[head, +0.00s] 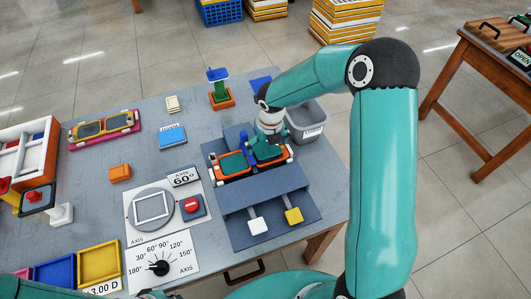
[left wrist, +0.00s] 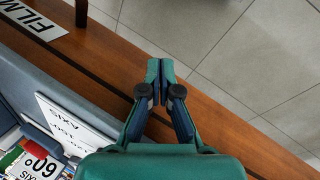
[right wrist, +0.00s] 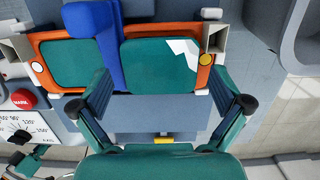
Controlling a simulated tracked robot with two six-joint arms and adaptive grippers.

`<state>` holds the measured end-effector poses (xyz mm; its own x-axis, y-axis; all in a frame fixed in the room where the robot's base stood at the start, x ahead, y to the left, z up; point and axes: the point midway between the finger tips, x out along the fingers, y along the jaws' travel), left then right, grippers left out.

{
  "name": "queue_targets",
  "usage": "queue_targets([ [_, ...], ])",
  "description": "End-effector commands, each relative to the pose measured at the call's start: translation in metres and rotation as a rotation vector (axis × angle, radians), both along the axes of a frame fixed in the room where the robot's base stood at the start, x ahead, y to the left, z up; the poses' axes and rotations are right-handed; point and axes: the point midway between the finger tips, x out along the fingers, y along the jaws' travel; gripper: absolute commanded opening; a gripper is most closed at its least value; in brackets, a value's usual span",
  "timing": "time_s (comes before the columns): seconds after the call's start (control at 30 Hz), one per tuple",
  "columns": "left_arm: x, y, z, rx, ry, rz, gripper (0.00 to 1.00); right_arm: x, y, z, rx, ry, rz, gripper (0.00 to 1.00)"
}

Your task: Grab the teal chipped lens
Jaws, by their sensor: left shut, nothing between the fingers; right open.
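An orange eyeglass frame (head: 217,182) lies on a blue-grey fixture and holds two teal lenses. In the right wrist view the chipped lens (right wrist: 150,65) sits in the right half of the frame, with a jagged white patch at its upper right corner. The other teal lens (right wrist: 68,62) is in the left half and looks whole; it also shows in the head view (head: 232,164). My right gripper (right wrist: 160,84) is open above the chipped lens, its fingers toward either side; contact is unclear. My left gripper (left wrist: 158,68) is shut and empty above a brown wooden edge.
A blue bar (right wrist: 107,40) crosses the frame between the lenses. A grey bin (head: 307,122) stands right of the fixture. White and yellow levers (head: 293,216) are at its front. A dial plate (head: 152,207) lies to the left.

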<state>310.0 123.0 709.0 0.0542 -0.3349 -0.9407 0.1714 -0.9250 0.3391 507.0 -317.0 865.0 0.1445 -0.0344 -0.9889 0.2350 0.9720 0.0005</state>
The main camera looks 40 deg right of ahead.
Motion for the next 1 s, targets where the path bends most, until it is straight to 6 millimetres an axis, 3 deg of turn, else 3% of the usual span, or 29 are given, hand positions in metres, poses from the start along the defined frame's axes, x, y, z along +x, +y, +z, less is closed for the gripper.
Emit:
queue_targets([
  [1.0, 0.0001, 0.0000, 0.0009, 0.000, 0.000, 0.000, 0.00, 0.0001, 0.0005, -0.0045, 0.000, 0.001, 0.001, 1.00],
])
